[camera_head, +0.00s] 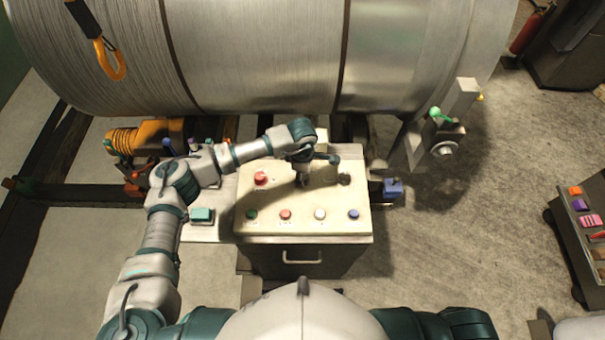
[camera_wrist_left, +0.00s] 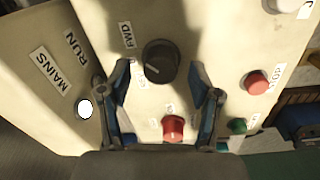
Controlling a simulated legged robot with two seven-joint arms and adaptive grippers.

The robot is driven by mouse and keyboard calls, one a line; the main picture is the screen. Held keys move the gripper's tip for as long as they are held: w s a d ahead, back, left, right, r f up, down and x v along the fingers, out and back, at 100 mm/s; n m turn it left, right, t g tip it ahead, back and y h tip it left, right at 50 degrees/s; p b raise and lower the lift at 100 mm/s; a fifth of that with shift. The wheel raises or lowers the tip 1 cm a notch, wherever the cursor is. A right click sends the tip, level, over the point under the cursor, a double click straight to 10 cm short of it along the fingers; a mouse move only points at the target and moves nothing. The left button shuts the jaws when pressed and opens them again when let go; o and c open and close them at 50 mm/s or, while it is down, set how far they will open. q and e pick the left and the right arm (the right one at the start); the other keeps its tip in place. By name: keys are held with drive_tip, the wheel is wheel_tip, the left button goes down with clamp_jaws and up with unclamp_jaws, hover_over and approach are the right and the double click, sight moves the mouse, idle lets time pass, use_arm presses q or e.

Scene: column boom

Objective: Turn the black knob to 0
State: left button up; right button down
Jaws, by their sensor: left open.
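The black knob (camera_wrist_left: 160,62) shows in the left wrist view on the cream panel, beside the FWD label. My left gripper (camera_wrist_left: 164,88) is open, with one finger on each side of the picture and the knob centred between and just past the fingertips. I see no finger touching it. The 0 mark cannot be made out. In the head view my left gripper (camera_head: 303,180) points down over the middle of the control box (camera_head: 335,227) and hides the knob. My right gripper is out of view.
A red knob (camera_wrist_left: 173,128) sits close between the fingers, with a red button (camera_wrist_left: 257,82) and a green button (camera_wrist_left: 237,126) to the right. A white lamp (camera_wrist_left: 84,109) is on the left face. A large metal drum (camera_head: 270,60) stands behind the box.

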use_arm(q)
drive_tip(key=shift+f, duration=0.8)
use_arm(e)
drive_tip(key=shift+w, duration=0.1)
use_arm(q)
drive_tip(key=c, duration=1.1)
drive_tip(key=shift+c, duration=0.2)
